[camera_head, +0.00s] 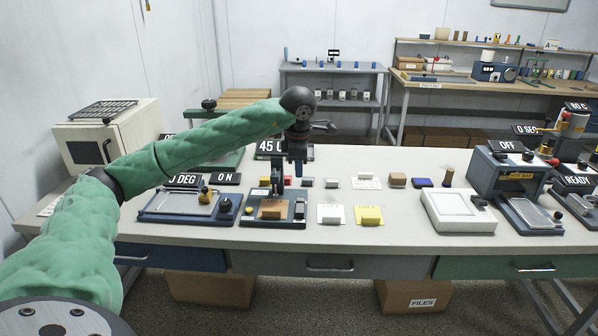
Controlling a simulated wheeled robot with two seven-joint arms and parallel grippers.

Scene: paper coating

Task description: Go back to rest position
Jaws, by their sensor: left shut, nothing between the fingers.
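My left arm, in a green sleeve, reaches in from the left, and its dark wrist (300,102) hangs over the table (390,238). My left gripper (298,172) points down from it, shut and empty, above the small blue stand device (299,210) that carries a brown block (270,209). The gripper's fingers are small and dark here and overlap the device's upright parts. I cannot tell whether they touch it. My right gripper is not in view.
A blue plate device (175,203) stands left of the stand. White and yellow cards (369,223) with blocks lie right of it. Farther right are a white tray device (457,211) and a hot bar machine (497,174). The table's front middle is clear.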

